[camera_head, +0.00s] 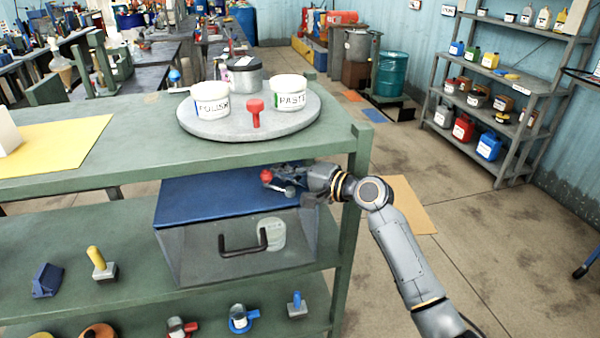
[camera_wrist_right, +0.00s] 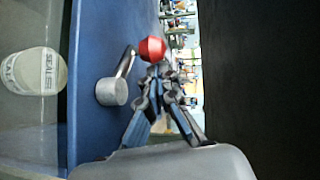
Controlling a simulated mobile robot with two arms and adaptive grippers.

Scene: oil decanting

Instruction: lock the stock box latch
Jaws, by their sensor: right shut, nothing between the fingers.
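The stock box (camera_head: 190,250) stands on the shelf under the tabletop. It has a blue lid (camera_head: 200,198), a see-through front and a dark handle (camera_head: 243,250). Its latch is a lever on a grey round pivot (camera_wrist_right: 112,91) with a red ball knob (camera_wrist_right: 151,49); the knob also shows in the head view (camera_head: 266,176). My right gripper (camera_wrist_right: 163,76) is shut and empty over the lid, its fingertips close to the knob. I cannot tell whether they touch it. A white labelled container (camera_head: 271,234) sits inside the box. My left gripper is not in view.
The green tabletop (camera_head: 100,115) hangs just above the lid, and a table leg (camera_head: 350,230) stands beside my right arm. A round turntable (camera_head: 200,124) with pots is on top. Small tools lie left of the box and below it.

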